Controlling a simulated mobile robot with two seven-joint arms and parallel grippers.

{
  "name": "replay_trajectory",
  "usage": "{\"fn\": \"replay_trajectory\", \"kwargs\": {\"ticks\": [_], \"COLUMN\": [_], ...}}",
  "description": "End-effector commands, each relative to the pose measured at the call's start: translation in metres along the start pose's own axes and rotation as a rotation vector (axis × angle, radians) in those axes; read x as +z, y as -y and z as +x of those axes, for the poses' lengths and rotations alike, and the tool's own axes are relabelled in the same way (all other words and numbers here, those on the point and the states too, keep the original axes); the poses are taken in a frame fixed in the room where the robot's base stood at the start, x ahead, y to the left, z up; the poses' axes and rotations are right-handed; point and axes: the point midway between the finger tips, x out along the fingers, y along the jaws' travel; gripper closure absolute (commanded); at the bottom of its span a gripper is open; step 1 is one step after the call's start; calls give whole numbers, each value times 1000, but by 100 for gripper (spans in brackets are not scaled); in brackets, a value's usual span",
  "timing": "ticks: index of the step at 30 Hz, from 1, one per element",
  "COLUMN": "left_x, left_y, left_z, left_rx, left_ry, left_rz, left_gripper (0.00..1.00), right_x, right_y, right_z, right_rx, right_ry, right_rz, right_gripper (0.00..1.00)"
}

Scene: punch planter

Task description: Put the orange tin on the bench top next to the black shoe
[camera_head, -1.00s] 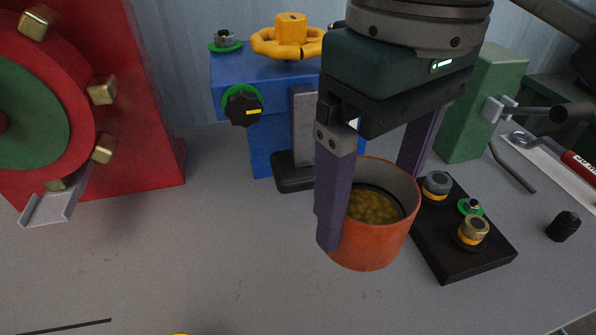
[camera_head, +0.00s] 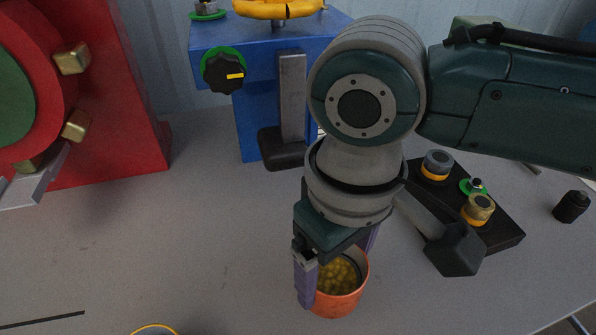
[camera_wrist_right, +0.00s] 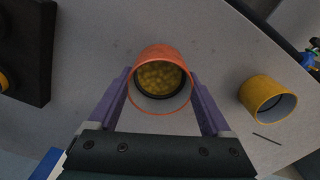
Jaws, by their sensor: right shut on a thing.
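The orange tin (camera_head: 338,305) holds yellowish round contents and stands upright between the purple fingers of my right gripper (camera_head: 337,277). That gripper is shut on it. In the right wrist view the tin (camera_wrist_right: 160,53) sits between the two fingers, its open mouth toward the camera. I cannot tell whether its bottom touches the bench top (camera_head: 190,240). The black shoe (camera_head: 283,150) is the dark rounded block at the foot of the grey bar on the blue machine. The tin is well in front of it and to its right, apart from it. My left gripper is not in view.
A black block with knobs (camera_head: 505,235) lies right of the tin, partly behind my arm. A small black cylinder (camera_head: 572,206) stands farther right. A red machine (camera_head: 120,110) is at the left. A yellow tin (camera_wrist_right: 262,92) shows in the wrist view.

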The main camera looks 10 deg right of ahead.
Motion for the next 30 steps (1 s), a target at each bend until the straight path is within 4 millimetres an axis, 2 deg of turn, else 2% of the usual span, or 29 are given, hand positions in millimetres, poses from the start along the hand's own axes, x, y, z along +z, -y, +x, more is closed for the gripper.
{"fn": "replay_trajectory", "kwargs": {"ticks": [1, 3, 6, 18, 19, 23, 30], "left_x": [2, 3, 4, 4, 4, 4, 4], "left_y": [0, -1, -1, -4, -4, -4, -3], "left_z": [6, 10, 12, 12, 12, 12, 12], "left_rx": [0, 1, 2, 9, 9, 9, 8], "left_ry": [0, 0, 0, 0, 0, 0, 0], "left_rz": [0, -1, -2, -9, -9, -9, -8], "left_gripper": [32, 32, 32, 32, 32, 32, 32], "right_x": [1, 0, 0, 0, 0, 0, 0], "right_y": [0, 0, 0, 0, 0, 0, 0], "right_z": [13, 24, 32, 36, 35, 35, 34], "right_rx": [1, 0, 0, -1, -1, 0, 0], "right_ry": [3, 3, 1, 0, 1, 1, 1], "right_rz": [0, 0, 0, 0, 0, 0, 0], "right_gripper": [86, 86, 86, 86, 14, 0, 0]}}
